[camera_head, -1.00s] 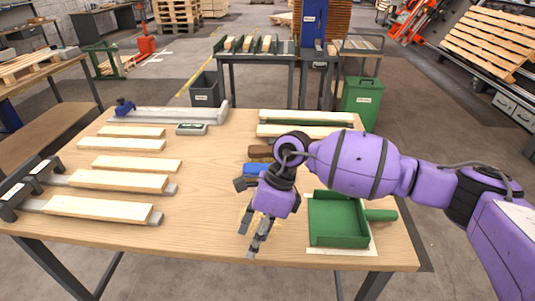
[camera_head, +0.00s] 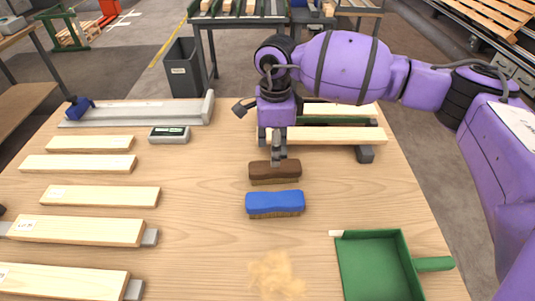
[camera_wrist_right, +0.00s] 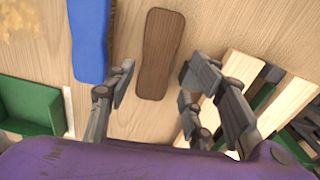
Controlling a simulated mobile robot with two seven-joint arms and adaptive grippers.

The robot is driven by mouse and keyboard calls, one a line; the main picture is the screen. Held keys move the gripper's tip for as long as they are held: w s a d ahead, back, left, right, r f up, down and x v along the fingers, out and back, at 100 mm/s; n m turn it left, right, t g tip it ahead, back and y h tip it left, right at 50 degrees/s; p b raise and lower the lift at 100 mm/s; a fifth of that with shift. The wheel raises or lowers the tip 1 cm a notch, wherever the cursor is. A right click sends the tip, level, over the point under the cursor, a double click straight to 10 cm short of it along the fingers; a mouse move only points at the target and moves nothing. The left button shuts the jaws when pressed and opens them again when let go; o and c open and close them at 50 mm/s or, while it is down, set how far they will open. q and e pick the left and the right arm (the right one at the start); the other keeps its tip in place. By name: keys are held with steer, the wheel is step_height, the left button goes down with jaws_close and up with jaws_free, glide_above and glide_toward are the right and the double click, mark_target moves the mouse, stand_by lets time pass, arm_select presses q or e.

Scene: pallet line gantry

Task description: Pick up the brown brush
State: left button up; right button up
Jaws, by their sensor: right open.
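The brown brush (camera_head: 275,172) lies bristles down on the wooden table, just behind the blue brush (camera_head: 275,203). In the right wrist view the brown brush (camera_wrist_right: 160,54) lies between and beyond the spread fingers of my right gripper (camera_wrist_right: 155,92). In the head view my right gripper (camera_head: 273,148) hangs over the far side of the brown brush, its fingers pointing down. It is open and empty. Whether a fingertip touches the brush cannot be told. My left gripper is not in view.
Wooden boards on dark supports (camera_head: 335,135) stand close behind the gripper. A green dustpan (camera_head: 378,268) and a sawdust pile (camera_head: 275,275) lie at the front. Several boards (camera_head: 90,197) lie on the left, with a level (camera_head: 170,134) behind. Bare table lies left of the brushes.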

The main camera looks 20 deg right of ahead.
mark_target(275, 172)
steer(key=shift+s+f, duration=0.25)
steer(key=shift+f, duration=0.3)
steer(key=shift+s+f, duration=0.25)
steer(key=shift+f, duration=0.55)
steer(key=f, duration=0.4)
steer(key=shift+w+d+f+p, duration=0.15)
steer(key=shift+w+f+p, duration=0.1)
steer(key=shift+f+p, duration=0.15)
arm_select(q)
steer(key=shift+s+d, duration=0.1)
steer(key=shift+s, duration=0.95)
arm_select(e)
steer(key=shift+r, duration=0.1)
steer(key=shift+c, duration=0.2)
steer(key=c, duration=1)
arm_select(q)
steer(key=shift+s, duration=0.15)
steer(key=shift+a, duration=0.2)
arm_select(e)
steer(key=shift+r, duration=0.15)
